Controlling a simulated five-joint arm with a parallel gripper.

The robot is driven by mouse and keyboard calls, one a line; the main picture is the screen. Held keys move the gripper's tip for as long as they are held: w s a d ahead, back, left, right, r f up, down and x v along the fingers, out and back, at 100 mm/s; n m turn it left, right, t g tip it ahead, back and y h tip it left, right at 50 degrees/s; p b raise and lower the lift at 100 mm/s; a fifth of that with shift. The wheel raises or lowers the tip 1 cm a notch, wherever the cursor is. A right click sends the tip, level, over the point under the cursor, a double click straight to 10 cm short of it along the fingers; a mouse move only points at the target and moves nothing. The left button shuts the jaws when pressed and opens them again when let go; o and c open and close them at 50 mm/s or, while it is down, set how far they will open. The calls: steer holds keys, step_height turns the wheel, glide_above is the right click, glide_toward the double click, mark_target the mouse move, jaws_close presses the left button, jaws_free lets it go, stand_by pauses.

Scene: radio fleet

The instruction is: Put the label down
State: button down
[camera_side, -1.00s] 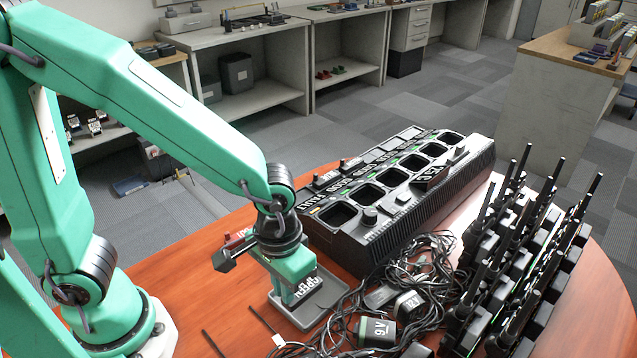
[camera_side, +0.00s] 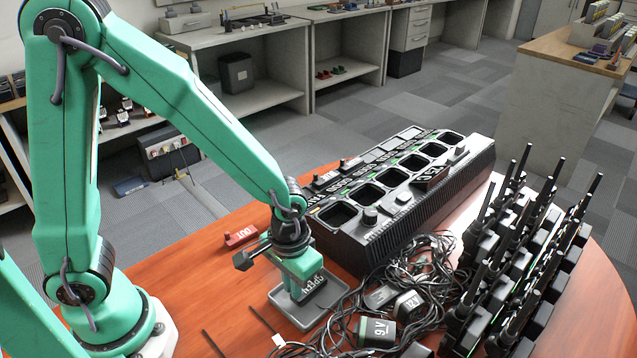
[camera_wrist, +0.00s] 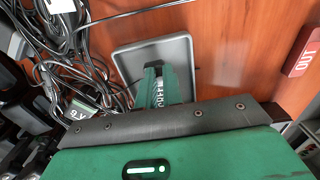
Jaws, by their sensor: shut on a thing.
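My gripper (camera_side: 307,292) points down over a small grey tray (camera_side: 282,299) on the wooden table. It is shut on a small label (camera_side: 315,287) with light letters that are hard to read in the side view. In the wrist view the label (camera_wrist: 158,88) shows between the green fingers, over the tray (camera_wrist: 128,62), and most of it is hidden by the fingers. I cannot tell whether the label touches the tray floor.
A red block marked OUT (camera_side: 241,236) lies left of the tray. A black multi-bay charger (camera_side: 385,215) stands behind. Tangled cables and adapters (camera_side: 375,332) lie close on the right, with radios (camera_side: 520,255) beyond. Bare table (camera_side: 180,290) lies to the left.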

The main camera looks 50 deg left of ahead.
steer(key=shift+f, duration=0.7)
steer(key=shift+f, duration=0.1)
steer(key=c, duration=1.5)
jaws_free()
steer(key=shift+c, duration=0.2)
step_height(320, 180, up, 12)
steer(key=shift+r, duration=0.2)
